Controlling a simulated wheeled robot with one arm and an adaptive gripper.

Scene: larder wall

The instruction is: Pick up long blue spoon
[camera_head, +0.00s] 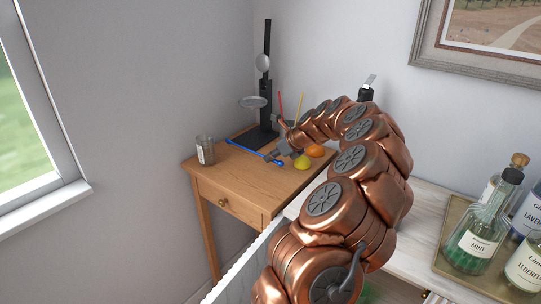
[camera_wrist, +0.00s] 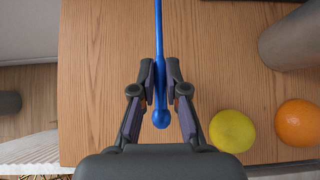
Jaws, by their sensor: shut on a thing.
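The long blue spoon (camera_head: 249,151) lies across the small wooden table in the head view, its rounded end toward my gripper (camera_head: 284,150). In the wrist view the blue spoon (camera_wrist: 159,50) runs up the picture between the two fingers of my gripper (camera_wrist: 160,85). The fingers are shut on its shaft, just above the rounded end. I cannot tell whether the spoon is touching the tabletop or just above it.
A lemon (camera_wrist: 232,131) and an orange (camera_wrist: 298,122) lie right of my gripper on the wooden table (camera_head: 235,184). A glass jar (camera_head: 205,150) stands at the table's left, a black stand (camera_head: 266,90) at its back. Labelled bottles (camera_head: 478,240) stand on a tray at far right.

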